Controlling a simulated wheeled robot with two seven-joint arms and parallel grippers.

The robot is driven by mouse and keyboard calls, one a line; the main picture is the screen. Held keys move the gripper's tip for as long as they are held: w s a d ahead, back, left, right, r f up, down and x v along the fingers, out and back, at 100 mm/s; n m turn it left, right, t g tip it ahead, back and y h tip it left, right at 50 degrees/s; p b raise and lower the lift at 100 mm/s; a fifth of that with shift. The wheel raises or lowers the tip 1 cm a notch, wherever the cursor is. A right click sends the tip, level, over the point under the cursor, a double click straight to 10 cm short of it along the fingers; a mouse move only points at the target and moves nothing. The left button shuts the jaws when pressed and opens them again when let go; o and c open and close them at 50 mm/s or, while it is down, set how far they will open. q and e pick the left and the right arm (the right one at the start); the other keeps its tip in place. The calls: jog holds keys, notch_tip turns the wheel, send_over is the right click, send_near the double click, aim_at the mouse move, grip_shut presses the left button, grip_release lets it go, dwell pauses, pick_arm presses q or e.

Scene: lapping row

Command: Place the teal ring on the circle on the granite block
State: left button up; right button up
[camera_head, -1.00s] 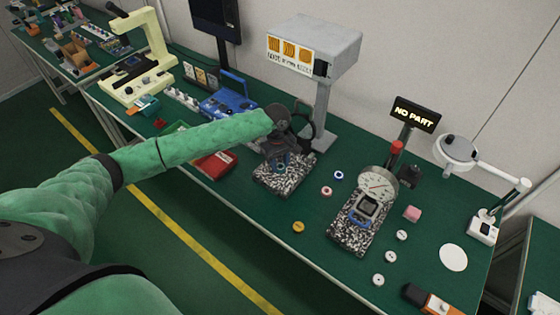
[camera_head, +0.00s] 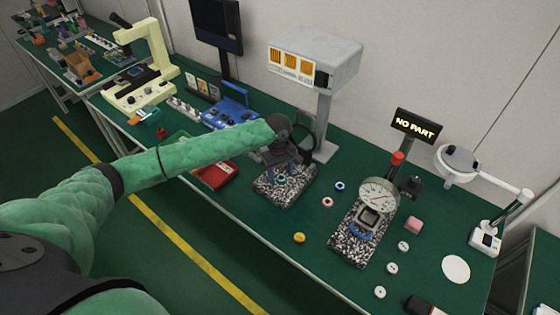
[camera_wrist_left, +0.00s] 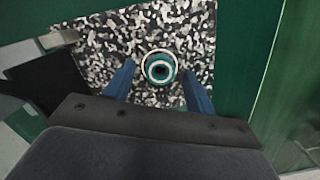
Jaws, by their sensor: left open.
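The teal ring (camera_wrist_left: 159,70) lies flat on the speckled granite block (camera_wrist_left: 95,40) in the left wrist view. A white circle outline (camera_wrist_left: 160,50) shows around it; the ring is inside the circle, slightly toward the gripper side. My left gripper (camera_wrist_left: 159,76) is open, with one blue finger on each side of the ring and gaps between. In the head view, the left gripper (camera_head: 281,172) hangs over the granite block (camera_head: 300,190), and the teal ring (camera_head: 281,180) shows small beneath it. My right gripper is not in view.
A grey box on a post (camera_head: 323,120) stands behind the gripper.

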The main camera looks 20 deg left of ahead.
aim_at(279, 174)
pick_arm(q)
notch_tip(279, 174, up, 12)
jog(key=a+b, duration=0.1)
jog(key=b, duration=0.2)
jog(key=shift+w+f+b, duration=0.25)
jog(key=shift+w+b, duration=0.05)
jog(key=shift+w, duration=0.15)
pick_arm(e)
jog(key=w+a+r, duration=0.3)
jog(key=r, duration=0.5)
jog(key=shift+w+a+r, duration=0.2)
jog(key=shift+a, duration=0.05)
